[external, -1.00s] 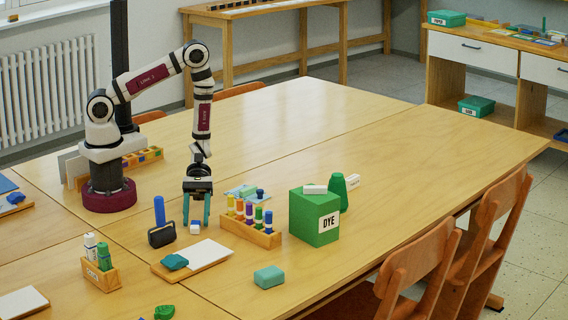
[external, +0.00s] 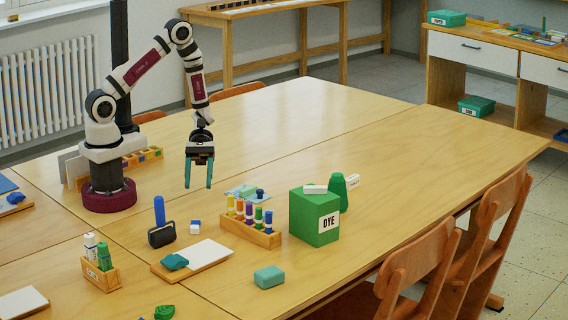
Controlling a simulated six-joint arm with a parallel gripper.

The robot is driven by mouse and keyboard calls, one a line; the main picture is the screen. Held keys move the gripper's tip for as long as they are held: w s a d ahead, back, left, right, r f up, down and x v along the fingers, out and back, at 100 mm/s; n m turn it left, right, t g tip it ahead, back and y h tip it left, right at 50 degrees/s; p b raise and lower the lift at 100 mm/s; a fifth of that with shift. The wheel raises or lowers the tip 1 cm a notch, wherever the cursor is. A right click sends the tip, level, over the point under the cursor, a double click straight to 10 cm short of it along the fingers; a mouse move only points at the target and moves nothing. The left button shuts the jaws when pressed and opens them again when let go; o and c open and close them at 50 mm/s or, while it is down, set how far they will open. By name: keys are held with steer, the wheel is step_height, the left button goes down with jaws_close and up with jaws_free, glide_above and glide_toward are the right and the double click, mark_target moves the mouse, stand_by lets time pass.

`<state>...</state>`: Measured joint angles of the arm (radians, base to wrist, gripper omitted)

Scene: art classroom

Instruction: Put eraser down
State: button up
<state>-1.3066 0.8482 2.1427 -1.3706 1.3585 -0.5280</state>
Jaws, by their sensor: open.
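My gripper (external: 198,186) is open and empty, pointing down above the table. Below its fingers, a small white and blue eraser (external: 195,227) rests on the table (external: 330,130), apart from the gripper. The eraser sits between a dark-framed holder with a blue handle (external: 161,236) and a wooden rack of coloured bottles (external: 250,233).
A white-topped board (external: 208,254) with a teal piece lies just in front of the eraser. A wooden holder with bottles (external: 101,272) is at front left. The back of the table is clear.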

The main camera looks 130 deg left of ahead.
steer(key=s+d+r+m+g+y, duration=0.2)
steer(key=d+r+m+g, duration=0.4)
steer(key=m, duration=0.4)
steer(key=s+d+r+m+g+y, duration=0.1)
steer(key=s+d+r+m+g, duration=0.2)
steer(key=d+r+m+g, duration=0.45)
steer(key=s+r+m+t+y, duration=0.1)
steer(key=m+y, duration=0.1)
steer(key=m, duration=0.3)
steer(key=s+m+t+y, duration=0.2)
steer(key=m+y, duration=0.1)
steer(key=m, duration=0.2)
steer(key=s+r+m+t+y, duration=0.1)
steer(key=m+y, duration=0.1)
steer(key=m, duration=0.3)
steer(key=shift+s+a+r+t, duration=0.2)
steer(key=shift+r+t, duration=0.15)
